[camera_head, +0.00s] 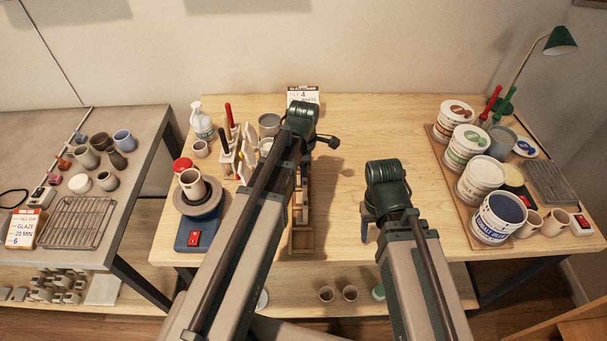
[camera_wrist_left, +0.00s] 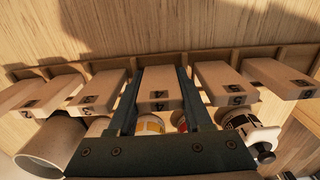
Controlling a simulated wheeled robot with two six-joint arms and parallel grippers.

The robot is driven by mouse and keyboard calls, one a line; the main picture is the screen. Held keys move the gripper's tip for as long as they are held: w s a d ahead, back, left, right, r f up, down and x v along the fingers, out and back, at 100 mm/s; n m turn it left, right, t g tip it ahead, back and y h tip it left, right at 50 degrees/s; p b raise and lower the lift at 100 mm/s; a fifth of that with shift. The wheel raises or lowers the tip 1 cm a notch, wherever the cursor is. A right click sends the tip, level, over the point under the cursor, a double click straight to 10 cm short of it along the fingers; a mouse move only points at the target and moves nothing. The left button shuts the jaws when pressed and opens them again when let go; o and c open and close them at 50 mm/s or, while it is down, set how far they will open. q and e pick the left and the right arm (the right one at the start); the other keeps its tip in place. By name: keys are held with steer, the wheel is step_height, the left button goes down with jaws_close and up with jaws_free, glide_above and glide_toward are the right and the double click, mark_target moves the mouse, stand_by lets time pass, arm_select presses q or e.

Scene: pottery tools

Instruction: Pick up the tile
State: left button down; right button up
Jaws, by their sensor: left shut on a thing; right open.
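In the left wrist view a row of pale wooden-looking tiles with dark number marks stands along a wooden rack (camera_wrist_left: 215,58). My left gripper (camera_wrist_left: 160,82) is shut on the middle tile (camera_wrist_left: 158,100), which bears a 4, with one finger on each side. The held tile is still in line with its neighbours; I cannot tell whether it is clear of the rack. In the head view my left arm hides most of the rack (camera_head: 302,240) and the left gripper. My right gripper (camera_head: 369,226) is open and empty over the bare table, to the right of the rack.
An order card (camera_head: 303,96) stands behind the rack. A wheel with a cup (camera_head: 194,184) and a tool holder are on the left. Several glaze tubs (camera_head: 498,217) stand on a board at the right. The table between rack and tubs is clear.

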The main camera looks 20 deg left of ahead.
arm_select(q)
steer(key=shift+r, duration=0.1)
arm_select(e)
steer(key=shift+r, duration=0.15)
arm_select(q)
step_height(320, 180, up, 10)
steer(key=p, duration=1)
arm_select(e)
step_height(320, 180, up, 10)
